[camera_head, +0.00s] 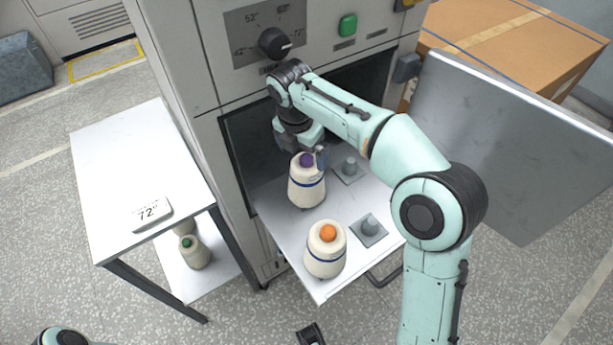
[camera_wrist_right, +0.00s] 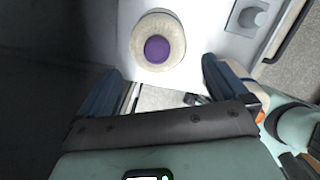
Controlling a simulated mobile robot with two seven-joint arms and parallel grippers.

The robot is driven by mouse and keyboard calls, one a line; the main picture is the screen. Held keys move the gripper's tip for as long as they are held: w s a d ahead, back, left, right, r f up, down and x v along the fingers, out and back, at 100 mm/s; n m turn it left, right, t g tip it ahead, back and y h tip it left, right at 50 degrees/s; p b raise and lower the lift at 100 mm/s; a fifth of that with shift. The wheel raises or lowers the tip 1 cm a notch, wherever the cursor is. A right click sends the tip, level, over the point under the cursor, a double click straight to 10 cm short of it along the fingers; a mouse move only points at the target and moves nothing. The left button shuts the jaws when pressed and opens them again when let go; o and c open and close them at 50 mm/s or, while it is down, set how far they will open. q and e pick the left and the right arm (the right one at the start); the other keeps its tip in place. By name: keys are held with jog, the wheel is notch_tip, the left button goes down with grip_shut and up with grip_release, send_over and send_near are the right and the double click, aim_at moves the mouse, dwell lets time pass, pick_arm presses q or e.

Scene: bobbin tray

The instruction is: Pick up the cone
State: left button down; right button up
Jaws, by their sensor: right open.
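A cream cone with a blue band and purple tip (camera_head: 306,186) stands upright at the back left of the pulled-out tray. A similar cone with an orange tip (camera_head: 325,256) stands nearer the tray's front. My right gripper (camera_head: 304,154) is open at the purple-tipped cone's top, partly hidden by its own wrist. In the right wrist view, the purple-tipped cone (camera_wrist_right: 157,50) shows from above, beyond and between the spread fingers (camera_wrist_right: 162,76); nothing is held. I cannot tell whether a finger touches it.
The open oven door (camera_head: 505,130) stands at right. A side table (camera_head: 135,170) holds a 72° sign (camera_head: 151,213); a green-tipped cone (camera_head: 196,254) stands on its lower shelf. A cardboard box (camera_head: 500,45) is behind.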

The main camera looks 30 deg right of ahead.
aim_at(306, 167)
notch_tip(306, 167, down, 3)
jog(key=shift+d+r, duration=0.1)
jog(key=shift+d, duration=0.05)
jog(key=f, duration=0.2)
jog(key=d+f+b, duration=0.1)
jog(key=w+f+b, duration=0.1)
jog(key=f, duration=0.1)
jog(key=shift+d+f, duration=0.15)
jog(key=shift+f, duration=0.2)
jog(key=shift+r, duration=0.1)
jog(key=c, duration=1.4)
